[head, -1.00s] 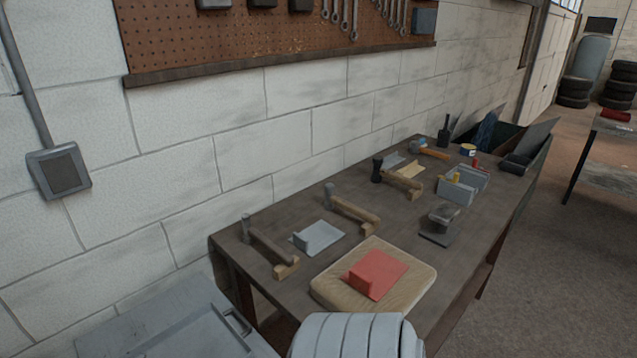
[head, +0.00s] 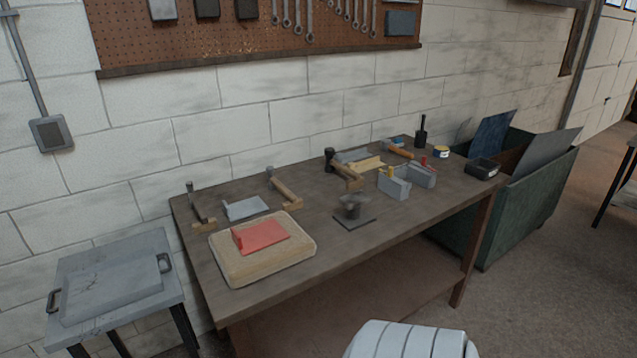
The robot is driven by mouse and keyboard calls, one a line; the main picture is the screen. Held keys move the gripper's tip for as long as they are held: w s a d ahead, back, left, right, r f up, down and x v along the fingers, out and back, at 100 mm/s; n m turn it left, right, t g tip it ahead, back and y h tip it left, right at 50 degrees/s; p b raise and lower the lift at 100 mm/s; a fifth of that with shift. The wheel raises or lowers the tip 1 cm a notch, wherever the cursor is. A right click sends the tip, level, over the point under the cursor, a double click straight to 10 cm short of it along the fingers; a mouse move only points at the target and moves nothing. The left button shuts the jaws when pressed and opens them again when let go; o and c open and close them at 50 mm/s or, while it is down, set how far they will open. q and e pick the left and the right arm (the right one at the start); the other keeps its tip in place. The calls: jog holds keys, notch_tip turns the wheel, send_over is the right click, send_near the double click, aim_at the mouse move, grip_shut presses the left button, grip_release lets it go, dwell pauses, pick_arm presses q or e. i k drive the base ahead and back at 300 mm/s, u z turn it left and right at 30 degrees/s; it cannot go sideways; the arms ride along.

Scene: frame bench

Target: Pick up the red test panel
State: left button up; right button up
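The red test panel (head: 264,236) lies on a tan, board-like pad (head: 232,268) at the near left end of the brown workbench (head: 312,258). It is a flat red plate with a raised edge on its left side. Nothing covers it. Neither of my grippers shows in the head view. A white rounded part of my own body is at the bottom edge, right of the middle.
A grey panel (head: 246,207) lies just behind the pad, with hammers (head: 284,187) nearby. A dark stand (head: 354,212) and grey blocks (head: 394,185) stand to the right. A grey side table (head: 180,285) is at left, a green bin (head: 520,222) at right.

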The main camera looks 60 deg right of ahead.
aim_at(249, 240)
jog(key=k, duration=0.45)
jog(key=z, duration=0.85)
